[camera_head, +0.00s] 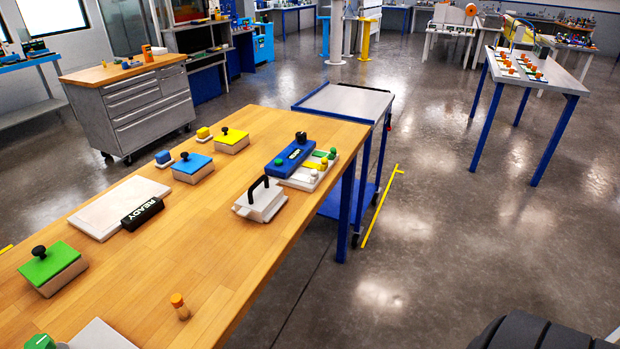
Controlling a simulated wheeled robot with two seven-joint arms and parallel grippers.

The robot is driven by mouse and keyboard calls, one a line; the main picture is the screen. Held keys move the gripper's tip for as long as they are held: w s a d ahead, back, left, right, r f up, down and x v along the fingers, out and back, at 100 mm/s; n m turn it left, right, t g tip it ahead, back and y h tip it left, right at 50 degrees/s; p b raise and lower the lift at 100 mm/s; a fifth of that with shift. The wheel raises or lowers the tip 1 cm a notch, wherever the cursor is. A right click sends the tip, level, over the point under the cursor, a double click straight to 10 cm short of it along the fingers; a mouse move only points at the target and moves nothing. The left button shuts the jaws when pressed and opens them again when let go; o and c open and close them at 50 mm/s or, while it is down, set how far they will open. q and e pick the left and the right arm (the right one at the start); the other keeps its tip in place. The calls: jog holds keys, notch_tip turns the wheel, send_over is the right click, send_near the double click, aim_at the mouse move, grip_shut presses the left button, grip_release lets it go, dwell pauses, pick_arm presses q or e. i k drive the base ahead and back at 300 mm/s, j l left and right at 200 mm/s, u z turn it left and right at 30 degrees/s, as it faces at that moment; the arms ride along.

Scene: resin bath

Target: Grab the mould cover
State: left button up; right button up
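A white block with a black arched handle (262,198) sits near the right edge of the wooden table (200,275); it may be the mould cover, but I cannot tell for sure. Three boxes with coloured lids and black knobs also stand on the table: a green-lidded one (50,266) at the left, a blue-lidded one (192,166) and a yellow-lidded one (231,139) farther back. A blue block with a black knob (291,158) lies over part of a white tray (305,180) with coloured pieces. Neither of my grippers is in view.
A flat white board (115,207) and a black READY sign (142,213) lie on the table. A blue-framed cart (345,101) stands beyond the table. Open floor (430,240) lies to the right.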

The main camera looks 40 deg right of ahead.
aim_at(262, 200)
jog(key=z, duration=1.05)
